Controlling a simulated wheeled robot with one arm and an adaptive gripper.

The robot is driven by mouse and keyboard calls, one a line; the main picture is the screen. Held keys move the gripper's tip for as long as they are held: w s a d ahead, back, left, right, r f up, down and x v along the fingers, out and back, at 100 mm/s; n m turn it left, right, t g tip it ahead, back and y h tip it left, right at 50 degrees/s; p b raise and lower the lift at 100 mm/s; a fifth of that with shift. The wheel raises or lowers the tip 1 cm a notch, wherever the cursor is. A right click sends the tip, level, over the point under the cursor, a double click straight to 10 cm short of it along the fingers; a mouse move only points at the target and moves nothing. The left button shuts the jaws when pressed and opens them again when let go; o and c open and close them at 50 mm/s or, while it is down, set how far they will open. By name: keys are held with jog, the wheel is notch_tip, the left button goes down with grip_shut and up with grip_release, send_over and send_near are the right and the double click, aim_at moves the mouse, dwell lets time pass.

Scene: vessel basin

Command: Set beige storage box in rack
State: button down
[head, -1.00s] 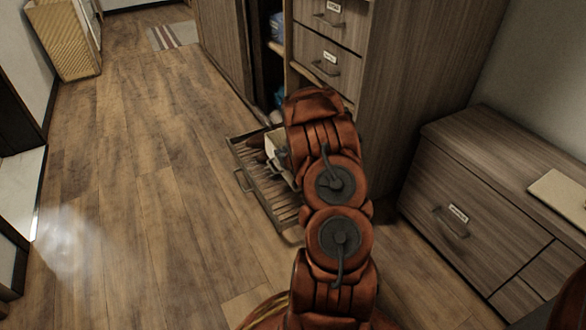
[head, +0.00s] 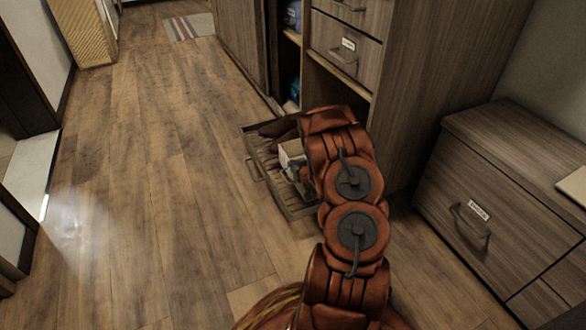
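A small pale beige box (head: 291,152) shows just left of my arm, over the slatted pull-out rack (head: 276,188) at the foot of the tall cabinet. Only part of the box is visible; my arm covers its right side. My gripper (head: 296,173) is a small grey shape at the near side of the box, mostly hidden behind my arm. I cannot tell whether its fingers are open or shut on the box. I also cannot tell whether the box rests on the rack or hangs just above it.
Dark brown objects, perhaps shoes, lie at the back of the rack (head: 283,127). The tall cabinet (head: 425,90) rises behind it, with an open lower compartment. A low drawer unit (head: 490,190) stands at the right. Wooden floor (head: 150,180) is clear at the left.

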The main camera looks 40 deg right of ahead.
jog(key=shift+f, duration=0.1)
jog(key=c, duration=1.3)
grip_release()
